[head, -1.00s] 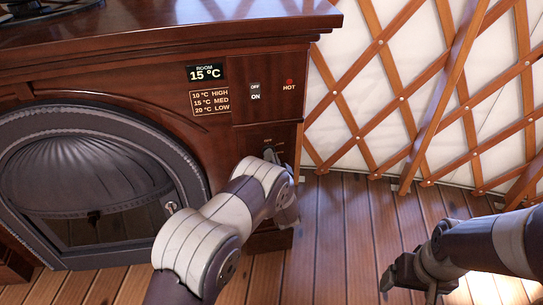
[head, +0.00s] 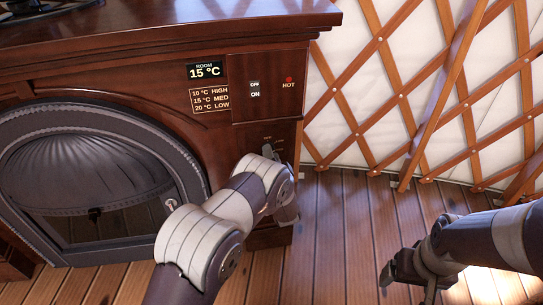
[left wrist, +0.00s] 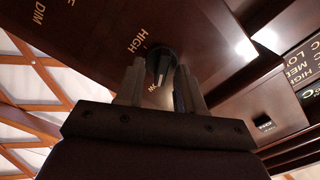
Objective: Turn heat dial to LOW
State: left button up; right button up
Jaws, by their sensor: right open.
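The heat dial (left wrist: 160,62) is a small dark knob low on the stove's wooden front. In the left wrist view it sits between the two finger ends of my left gripper (left wrist: 160,85), one finger on each side. I cannot tell whether both fingers press on it. A HIGH label (left wrist: 138,40) is beside the dial; lettering nearer the gripper is partly hidden. In the head view my left gripper (head: 279,160) is at the lower panel, mostly hidden by my arm. My right gripper (head: 402,275) is open and empty above the floor at right.
A room display (head: 206,71) reads 15 °C. A sign (head: 210,99) below lists 10 °C HIGH, 15 °C MED, 20 °C LOW. An OFF/ON switch (head: 255,90) and a red HOT light (head: 289,79) are above the dial. The lattice wall (head: 400,100) stands to the right.

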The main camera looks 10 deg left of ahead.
pick_arm(q)
jog(key=p+v, duration=0.3)
jog(key=v, duration=0.9)
jog(key=shift+s+d, duration=0.2)
jog(key=shift+s, duration=0.1)
jog(key=shift+r, duration=0.1)
